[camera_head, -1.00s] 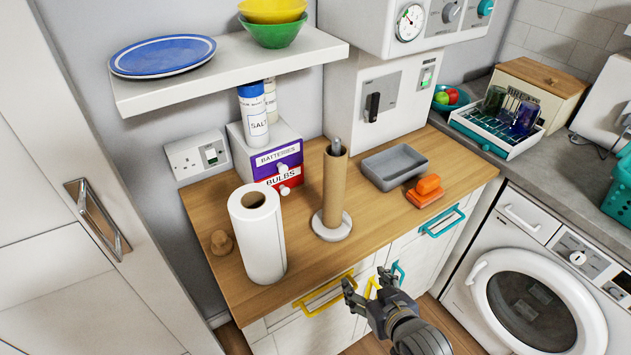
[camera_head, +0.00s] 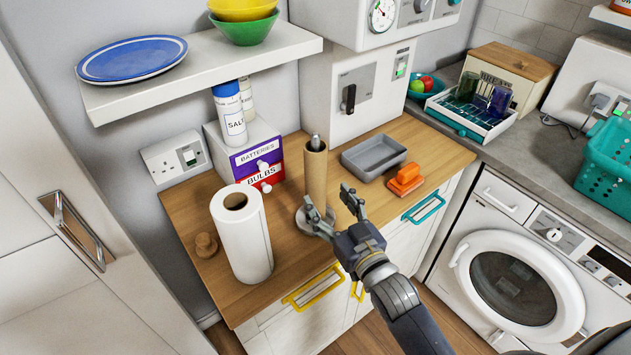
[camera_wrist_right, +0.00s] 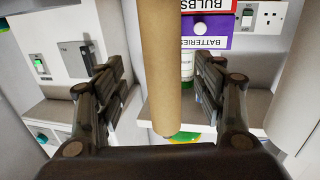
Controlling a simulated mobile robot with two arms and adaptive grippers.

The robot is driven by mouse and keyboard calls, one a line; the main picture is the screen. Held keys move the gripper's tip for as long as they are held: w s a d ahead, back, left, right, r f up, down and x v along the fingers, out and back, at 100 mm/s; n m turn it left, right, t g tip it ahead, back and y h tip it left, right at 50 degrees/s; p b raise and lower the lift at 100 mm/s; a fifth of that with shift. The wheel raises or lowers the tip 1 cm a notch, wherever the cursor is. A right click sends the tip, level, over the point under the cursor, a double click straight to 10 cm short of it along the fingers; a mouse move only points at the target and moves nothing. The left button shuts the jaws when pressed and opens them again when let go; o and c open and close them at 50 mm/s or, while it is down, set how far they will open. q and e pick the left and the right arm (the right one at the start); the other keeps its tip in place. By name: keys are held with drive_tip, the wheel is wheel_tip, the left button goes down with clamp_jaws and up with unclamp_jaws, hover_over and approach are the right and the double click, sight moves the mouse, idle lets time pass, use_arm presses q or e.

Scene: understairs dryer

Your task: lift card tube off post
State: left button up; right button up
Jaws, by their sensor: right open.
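The brown card tube (camera_head: 315,172) stands upright on the post, whose grey tip (camera_head: 315,142) shows above the tube's top. The post's round pale base (camera_head: 302,222) rests on the wooden worktop, partly hidden by my gripper. My right gripper (camera_head: 331,204) is open and empty, close in front of the tube's lower part. In the right wrist view the tube (camera_wrist_right: 168,60) appears between the two spread fingers (camera_wrist_right: 160,85), with a gap on each side. I cannot tell how far the fingers reach around it. My left gripper is not in view.
A white paper roll (camera_head: 243,240) stands left of the tube, with a wooden knob (camera_head: 206,245) beyond. A grey tray (camera_head: 374,156) and an orange block (camera_head: 405,180) lie to the right. The drawer box (camera_head: 245,160) stands behind, under a shelf (camera_head: 200,75).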

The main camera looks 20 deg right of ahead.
sight(320, 193)
drive_tip(key=shift+w+a, duration=0.15)
drive_tip(key=shift+w, duration=0.55)
drive_tip(key=shift+w+a+r+p, duration=0.1)
drive_tip(key=shift+w+p, duration=0.2)
drive_tip(key=w, duration=0.1)
drive_tip(key=w+p, duration=0.1)
drive_tip(key=w, duration=0.1)
drive_tip(key=shift+w+a, duration=0.15)
drive_tip(key=shift+a, duration=0.2)
drive_tip(key=shift+w, duration=0.5)
drive_tip(key=c, duration=0.9)
